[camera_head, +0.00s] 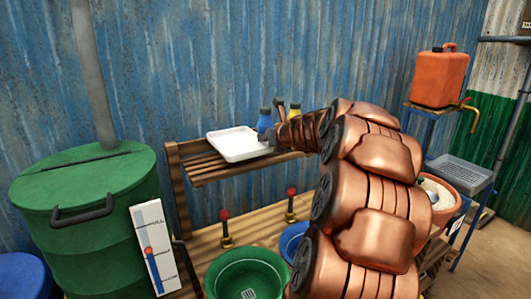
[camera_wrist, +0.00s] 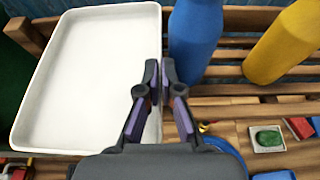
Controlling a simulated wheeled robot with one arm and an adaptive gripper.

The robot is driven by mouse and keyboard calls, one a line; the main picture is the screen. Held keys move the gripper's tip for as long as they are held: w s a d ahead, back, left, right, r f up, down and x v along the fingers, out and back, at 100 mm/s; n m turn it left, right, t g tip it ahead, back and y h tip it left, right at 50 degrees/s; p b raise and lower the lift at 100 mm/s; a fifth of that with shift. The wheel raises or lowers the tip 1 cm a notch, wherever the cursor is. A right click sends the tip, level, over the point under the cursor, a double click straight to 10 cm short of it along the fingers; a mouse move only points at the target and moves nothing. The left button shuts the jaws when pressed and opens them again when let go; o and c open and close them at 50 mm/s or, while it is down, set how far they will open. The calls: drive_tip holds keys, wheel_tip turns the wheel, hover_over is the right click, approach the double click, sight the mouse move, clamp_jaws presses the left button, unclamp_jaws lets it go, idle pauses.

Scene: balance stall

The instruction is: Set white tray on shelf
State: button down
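The white tray (camera_head: 238,143) is shallow and rectangular. It lies about level at the left part of the wooden shelf (camera_head: 205,171); whether it fully rests on the slats I cannot tell. In the wrist view the tray (camera_wrist: 90,75) fills the left side, with shelf slats (camera_wrist: 240,90) to its right. My gripper (camera_wrist: 160,75) has its fingertips close together at the tray's right rim, one on each side of it. In the head view my gripper (camera_head: 273,134) is at the tray's right edge, partly hidden by my arm.
A blue bottle (camera_wrist: 195,40) stands just right of my fingertips, with a yellow bottle (camera_wrist: 287,45) farther right. Below the shelf are a green basin (camera_head: 245,275), a blue bowl (camera_head: 291,240) and red-knobbed posts (camera_head: 224,228). A green drum (camera_head: 85,215) stands left.

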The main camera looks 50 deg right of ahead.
sight(265, 159)
drive_tip(key=shift+f+b, duration=0.35)
drive_tip(key=shift+f, duration=1.95)
drive_tip(key=shift+f, duration=0.15)
drive_tip(key=c, duration=1.3)
unclamp_jaws()
drive_tip(key=shift+s+r, duration=0.2)
drive_tip(key=b+v, duration=0.1)
drive_tip(key=v, duration=1)
drive_tip(key=shift+s+a, duration=0.2)
drive_tip(key=shift+s, duration=0.15)
